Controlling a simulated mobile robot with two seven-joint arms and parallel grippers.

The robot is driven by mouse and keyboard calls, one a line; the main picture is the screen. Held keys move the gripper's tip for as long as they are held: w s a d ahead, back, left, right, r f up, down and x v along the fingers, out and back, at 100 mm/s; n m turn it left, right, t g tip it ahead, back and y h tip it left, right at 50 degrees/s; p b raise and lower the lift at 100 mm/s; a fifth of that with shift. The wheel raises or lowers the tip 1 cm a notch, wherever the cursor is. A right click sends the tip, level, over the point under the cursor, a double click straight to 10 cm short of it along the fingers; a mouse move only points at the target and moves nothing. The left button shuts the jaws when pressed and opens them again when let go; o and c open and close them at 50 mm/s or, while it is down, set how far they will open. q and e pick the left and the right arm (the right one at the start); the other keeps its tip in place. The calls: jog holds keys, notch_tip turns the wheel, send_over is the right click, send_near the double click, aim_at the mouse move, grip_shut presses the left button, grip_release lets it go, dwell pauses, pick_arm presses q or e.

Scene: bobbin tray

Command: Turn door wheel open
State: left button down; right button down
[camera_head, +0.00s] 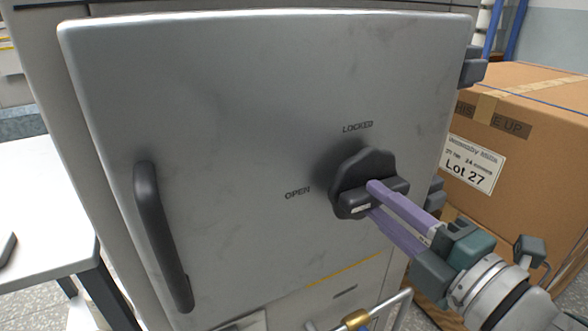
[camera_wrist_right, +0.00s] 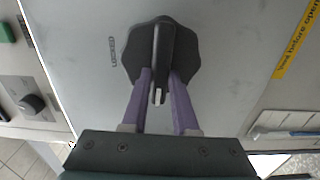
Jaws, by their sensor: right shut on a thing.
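The door wheel (camera_head: 362,166) is a dark lobed knob with a raised grip bar, on the right part of the grey metal door (camera_head: 230,110). The word LOCKED stands above it and OPEN to its left. The bar lies roughly level, its white-marked end towards the OPEN side. My right gripper (camera_head: 370,197) is shut on the bar, one purple finger on each side. In the right wrist view the wheel (camera_wrist_right: 184,43) shows behind the gripper (camera_wrist_right: 159,84), and the white mark lies between the fingers. My left gripper is out of view.
A black vertical door handle (camera_head: 160,235) stands out at the door's left. A cardboard box (camera_head: 530,125) labelled Lot 27 sits close by on the right, behind my right arm. A white table (camera_head: 40,205) is at the left.

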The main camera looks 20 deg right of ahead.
jog(key=shift+n, duration=0.3)
jog(key=c, duration=0.7)
grip_release()
jog(key=shift+s, duration=0.1)
jog(key=s, duration=0.9)
jog(key=shift+s+d, duration=0.35)
jog(key=shift+d, duration=0.05)
